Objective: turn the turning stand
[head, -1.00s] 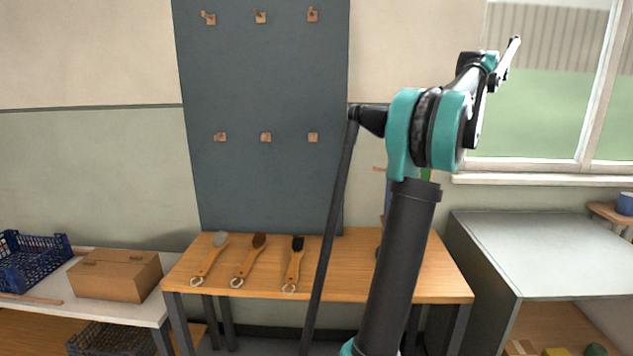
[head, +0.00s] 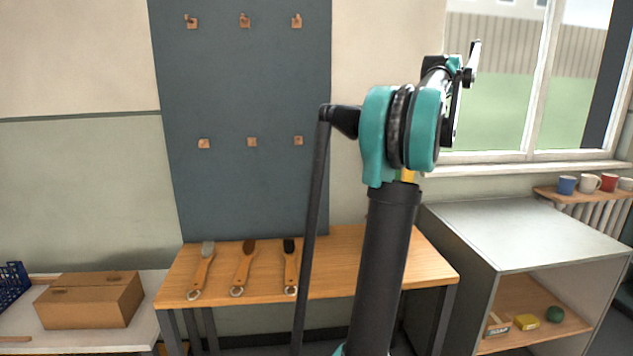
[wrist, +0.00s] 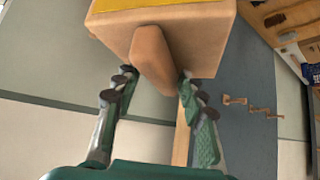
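In the wrist view a wooden block with a yellow face (wrist: 165,8) and a wooden tab (wrist: 150,58) is close ahead; it appears to be the turning stand. My gripper (wrist: 152,85) has its two fingers apart, one on each side of the tab. I cannot tell whether either finger touches it. A wooden strip shows below the block, partly behind the right finger. In the head view the stand is almost wholly hidden behind my arm; only a small yellow patch (head: 408,175) shows. My fingertips cannot be made out there.
A wooden table (head: 345,270) holds three brushes (head: 243,268) under a dark board (head: 240,90) with several hooks. A cardboard box (head: 90,300) stands on the left table. A grey cabinet (head: 530,235) and a shelf with mugs (head: 590,193) are at right.

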